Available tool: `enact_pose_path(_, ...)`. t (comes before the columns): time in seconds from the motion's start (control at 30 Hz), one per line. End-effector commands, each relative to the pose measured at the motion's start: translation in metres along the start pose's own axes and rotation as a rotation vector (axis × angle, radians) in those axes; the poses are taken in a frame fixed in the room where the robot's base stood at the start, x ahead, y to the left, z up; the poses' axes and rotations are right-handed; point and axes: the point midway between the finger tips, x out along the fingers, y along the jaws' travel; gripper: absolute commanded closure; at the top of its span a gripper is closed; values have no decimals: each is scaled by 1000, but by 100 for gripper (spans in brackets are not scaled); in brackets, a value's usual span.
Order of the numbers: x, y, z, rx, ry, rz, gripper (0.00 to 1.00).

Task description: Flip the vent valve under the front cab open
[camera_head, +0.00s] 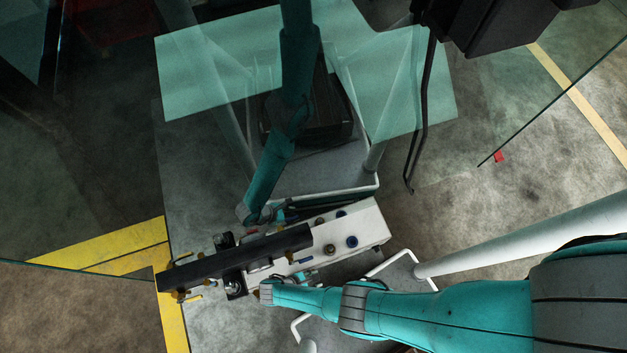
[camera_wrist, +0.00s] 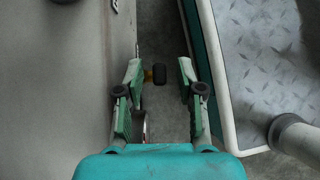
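My gripper (camera_wrist: 160,68) is open in the wrist view, its two green fingers apart. A small dark rounded piece (camera_wrist: 159,74) shows between the fingertips, with a brass-yellow bit (camera_wrist: 148,76) beside its left side. They may be part of the vent valve, but I cannot tell for sure. No grip or contact is clear. In the head view my teal arm comes in from the right and ends at the near side of the white console (camera_head: 371,226); the fingers are hidden there. Small yellow-handled fittings (camera_head: 190,297) show at the console's left end.
A long black bar (camera_head: 235,258) lies across the console. In the wrist view a grey panel (camera_wrist: 60,80) stands close on the left, and a tread plate (camera_wrist: 265,60) with a pale rim is on the right. A narrow gap lies between. White rails (camera_head: 520,238) run near my arm.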

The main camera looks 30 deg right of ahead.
Motion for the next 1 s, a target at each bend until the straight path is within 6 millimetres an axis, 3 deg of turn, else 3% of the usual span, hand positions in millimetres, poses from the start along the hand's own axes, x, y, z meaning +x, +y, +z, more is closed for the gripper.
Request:
enact_pose_path(0.47,-10,1,-1,1,2,2,62)
enact_pose_path(0.63,-31,0,0,1,3,1,62)
enact_pose_path(1.0,-98,0,-1,0,3,1,62)
